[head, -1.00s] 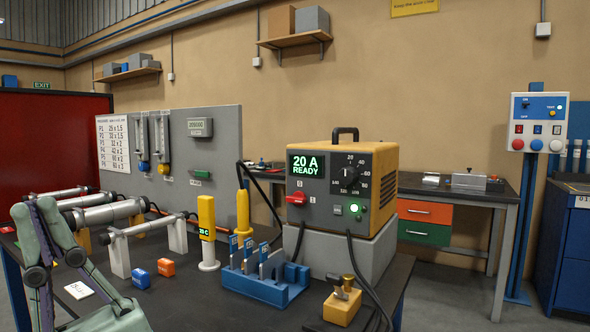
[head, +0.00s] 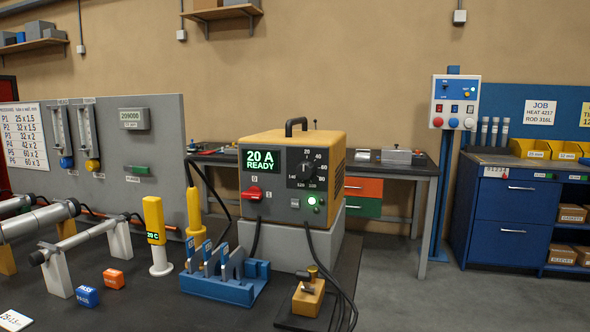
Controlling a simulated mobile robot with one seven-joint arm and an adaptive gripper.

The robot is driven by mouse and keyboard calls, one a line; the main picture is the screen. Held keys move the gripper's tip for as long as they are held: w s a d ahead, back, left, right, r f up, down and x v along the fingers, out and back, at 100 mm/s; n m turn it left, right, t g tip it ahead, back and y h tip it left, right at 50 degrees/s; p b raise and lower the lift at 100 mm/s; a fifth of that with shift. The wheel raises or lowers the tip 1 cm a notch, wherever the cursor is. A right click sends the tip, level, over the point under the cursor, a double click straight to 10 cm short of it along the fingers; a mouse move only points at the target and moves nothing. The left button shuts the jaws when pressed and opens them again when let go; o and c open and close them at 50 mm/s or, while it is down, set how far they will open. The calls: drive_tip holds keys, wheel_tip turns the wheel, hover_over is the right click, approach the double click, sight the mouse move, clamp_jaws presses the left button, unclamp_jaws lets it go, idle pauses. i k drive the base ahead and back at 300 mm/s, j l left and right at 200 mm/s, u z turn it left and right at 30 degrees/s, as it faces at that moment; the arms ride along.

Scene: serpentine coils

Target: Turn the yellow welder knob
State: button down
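The yellow welder (head: 325,145) stands on a grey block (head: 335,240) at the right end of the dark workbench. Its dark front panel faces me. A round black knob (head: 307,169) sits at the upper right of the panel, inside a ring of white numbers. The exact number its pointer marks is too small to tell. The green display (head: 260,160) beside it reads "20 A READY". A red switch (head: 252,193) sits below the display, and a green lamp (head: 311,200) is lit at lower right. My gripper is not in view, and nothing covers the knob.
A blue rack (head: 225,285) with upright cards, a yellow-topped post (head: 154,220) and a small yellow block with brass fitting (head: 308,298) stand in front of the welder. Cables (head: 345,285) hang down its front. Pipes on stands (head: 80,238) fill the left. Open floor (head: 430,300) lies right.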

sight(305, 170)
drive_tip(key=k+j+z, duration=0.2)
drive_tip(key=j, duration=0.25)
drive_tip(key=k+j+z, duration=0.15)
drive_tip(key=j, duration=0.3)
drive_tip(key=k+j+z, duration=0.2)
drive_tip(key=j, duration=0.2)
drive_tip(key=k, duration=0.05)
